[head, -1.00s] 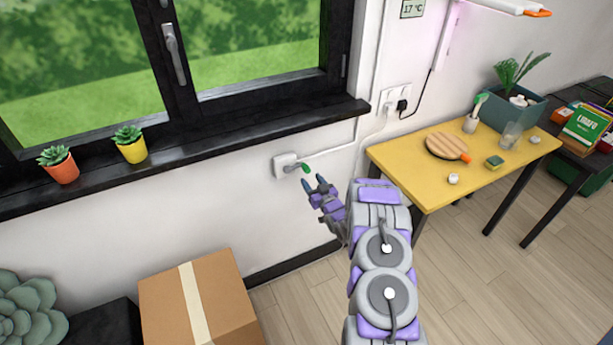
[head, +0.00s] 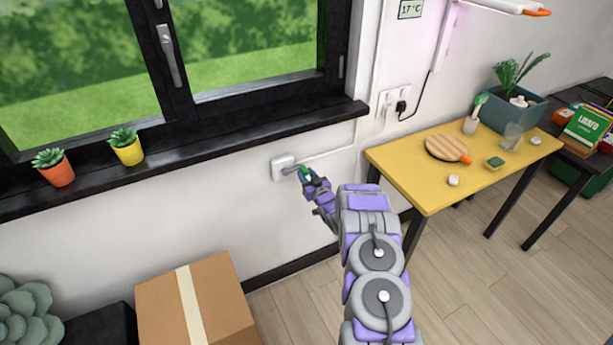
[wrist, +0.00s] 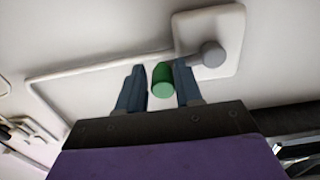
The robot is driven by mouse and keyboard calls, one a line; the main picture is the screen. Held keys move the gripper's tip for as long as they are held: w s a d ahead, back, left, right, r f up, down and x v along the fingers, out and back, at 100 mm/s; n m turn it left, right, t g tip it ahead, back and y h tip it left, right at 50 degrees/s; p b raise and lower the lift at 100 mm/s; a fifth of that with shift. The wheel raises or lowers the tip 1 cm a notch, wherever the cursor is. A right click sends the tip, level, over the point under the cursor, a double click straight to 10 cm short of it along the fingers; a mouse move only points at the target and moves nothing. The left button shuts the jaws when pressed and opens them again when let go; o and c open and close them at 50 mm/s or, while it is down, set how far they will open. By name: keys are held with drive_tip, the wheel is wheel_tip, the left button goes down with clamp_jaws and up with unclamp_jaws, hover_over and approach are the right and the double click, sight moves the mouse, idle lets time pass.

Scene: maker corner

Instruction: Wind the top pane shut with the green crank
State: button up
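The green crank handle (head: 305,172) sticks out from a white wall box (head: 283,168) below the window sill. In the wrist view the green knob (wrist: 162,80) lies between the two fingers of my gripper (wrist: 160,86), with a gap showing on each side. The grey crank hub (wrist: 212,54) sits on the white box behind the right finger. My gripper (head: 308,176) is open around the knob in the head view. The top pane is not in view; only the lower window panes (head: 255,45) and a frame handle (head: 169,55) show.
A yellow table (head: 410,178) with a round board and small items stands to the right of my arm. Two potted succulents (head: 127,147) stand on the black sill (head: 220,145). A cardboard box (head: 235,310) stands on the floor below. A white conduit (head: 330,153) runs along the wall.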

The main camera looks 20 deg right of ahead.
clamp_jaws()
drive_tip(key=shift+r, duration=0.15)
